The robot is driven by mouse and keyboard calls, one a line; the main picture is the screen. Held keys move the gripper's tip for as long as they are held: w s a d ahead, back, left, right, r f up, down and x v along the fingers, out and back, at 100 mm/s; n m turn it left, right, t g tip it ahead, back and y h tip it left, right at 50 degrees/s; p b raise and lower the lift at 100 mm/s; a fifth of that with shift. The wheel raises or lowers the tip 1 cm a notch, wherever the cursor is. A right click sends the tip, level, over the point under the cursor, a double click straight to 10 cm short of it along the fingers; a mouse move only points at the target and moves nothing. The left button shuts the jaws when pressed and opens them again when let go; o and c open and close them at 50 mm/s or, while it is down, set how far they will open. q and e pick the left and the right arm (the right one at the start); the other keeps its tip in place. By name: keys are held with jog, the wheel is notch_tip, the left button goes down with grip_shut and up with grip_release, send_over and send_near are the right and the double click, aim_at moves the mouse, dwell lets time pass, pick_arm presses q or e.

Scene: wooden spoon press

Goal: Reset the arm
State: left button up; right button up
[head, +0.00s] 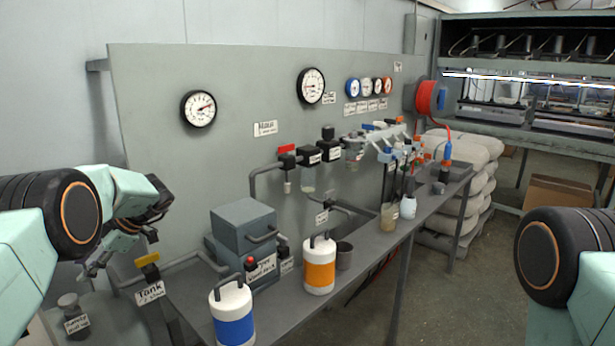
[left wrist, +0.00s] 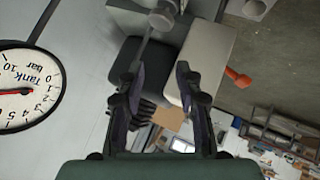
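My left arm comes in from the left, folded back near the grey panel (head: 235,95). Its gripper (head: 93,268) points down at the left end of the bench, left of the yellow valve handle (head: 147,260) labelled Tank and apart from it. In the left wrist view, the two dark fingers of the gripper (left wrist: 160,78) stand apart with nothing between them. A Tank pressure gauge (left wrist: 25,88) shows upside down at the left of that view. My right arm shows only at the right edge of the head view; its gripper is out of the picture.
The grey bench (head: 385,240) carries a grey box (head: 243,228), a blue-banded canister (head: 232,312) and an orange-banded canister (head: 319,265). A labelled knob (head: 70,303) stands at lower left. A red hose reel (head: 430,98) and stacked sacks (head: 465,150) are farther back. Floor at front right is clear.

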pick_arm(q)
notch_tip(320, 180, down, 10)
jog(key=d+m+t+y, duration=0.35)
jog(key=m+t, duration=0.45)
jog(key=m, duration=0.4)
jog(key=s+d+f+m+t+h, duration=0.2)
jog(key=s+d+f+m+h, duration=0.4)
jog(key=s+d+f+m, duration=0.4)
jog(key=s+d+f+m+g+h, duration=0.1)
jog(key=s+d, duration=0.4)
jog(key=s, duration=0.5)
jog(key=s+d+f+m+g+h, duration=0.2)
jog(key=s+d, duration=0.4)
jog(key=s, duration=0.4)
jog(key=s+d+f+m+g+h, duration=0.2)
jog(key=s+d, duration=0.3)
jog(key=s, duration=0.5)
jog(key=shift+d+m+g+h, duration=0.3)
jog(key=shift+m+g+h, duration=0.3)
jog(key=shift+g+h, duration=0.25)
